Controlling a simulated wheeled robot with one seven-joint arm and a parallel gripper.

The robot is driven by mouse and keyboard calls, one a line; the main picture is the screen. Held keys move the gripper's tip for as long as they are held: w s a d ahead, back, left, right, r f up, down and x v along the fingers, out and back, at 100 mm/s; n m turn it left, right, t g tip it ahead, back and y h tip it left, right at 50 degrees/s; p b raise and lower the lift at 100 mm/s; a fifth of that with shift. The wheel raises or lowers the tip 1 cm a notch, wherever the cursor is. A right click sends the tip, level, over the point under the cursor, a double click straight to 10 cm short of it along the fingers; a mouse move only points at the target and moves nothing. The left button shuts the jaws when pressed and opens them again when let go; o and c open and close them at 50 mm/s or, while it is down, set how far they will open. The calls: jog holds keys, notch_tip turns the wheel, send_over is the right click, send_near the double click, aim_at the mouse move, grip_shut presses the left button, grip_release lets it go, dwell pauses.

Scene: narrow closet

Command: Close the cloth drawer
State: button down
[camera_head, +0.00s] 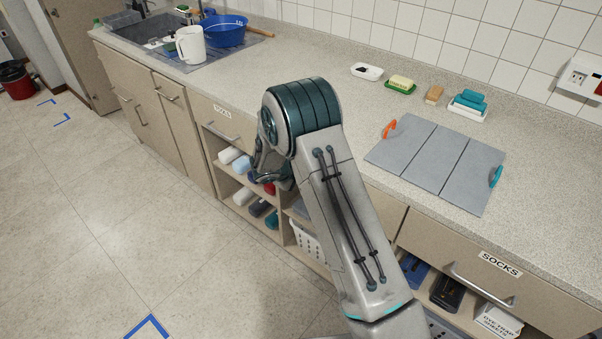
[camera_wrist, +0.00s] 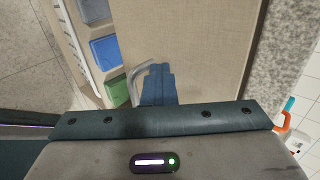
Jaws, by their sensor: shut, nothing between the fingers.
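A beige drawer front (camera_wrist: 205,50) fills the middle of the wrist view, with a curved grey handle (camera_wrist: 138,78) on it. My gripper (camera_wrist: 157,85) is shut and empty, its fingertips beside this handle; I cannot tell whether they touch. In the head view my gripper is partly hidden by my arm, in front of the open shelves. A drawer front (camera_head: 384,207) shows right of my arm, mostly hidden by it. No cloth label is readable, and I cannot tell how far this drawer is open.
A drawer labelled SOCKS (camera_head: 480,275) is at the right, and another labelled drawer (camera_head: 228,122) at the left. Shelves with rolled cloths (camera_head: 240,165) lie below. A grey folding board (camera_head: 440,160) lies on the counter (camera_head: 330,65).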

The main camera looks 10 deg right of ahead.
jog(key=s+a+f+v, duration=0.1)
jog(key=f+v, duration=0.1)
jog(key=v, duration=1.1)
jog(key=shift+s+a+p, duration=0.15)
jog(key=shift+a+p, duration=0.05)
jog(key=shift+p, duration=0.1)
jog(key=s+d+r+m+g+y, duration=0.1)
jog(key=s+d+r+m+g, duration=0.1)
jog(key=s+d+r+m, duration=0.7)
jog(key=s+d+r+m+g, duration=0.2)
jog(key=s+d+r+m, duration=0.25)
jog(key=m, duration=0.85)
jog(key=s+r+m+y, duration=0.2)
jog(key=s+m, duration=0.5)
jog(key=m, duration=0.4)
jog(key=s+d+r+m+y, duration=0.1)
jog(key=s+r+m+y, duration=0.1)
jog(key=s+m, duration=0.6)
jog(key=m+y, duration=0.1)
jog(key=m, duration=0.3)
jog(key=shift+s+d+y, duration=0.25)
jog(key=shift+d+y, duration=0.05)
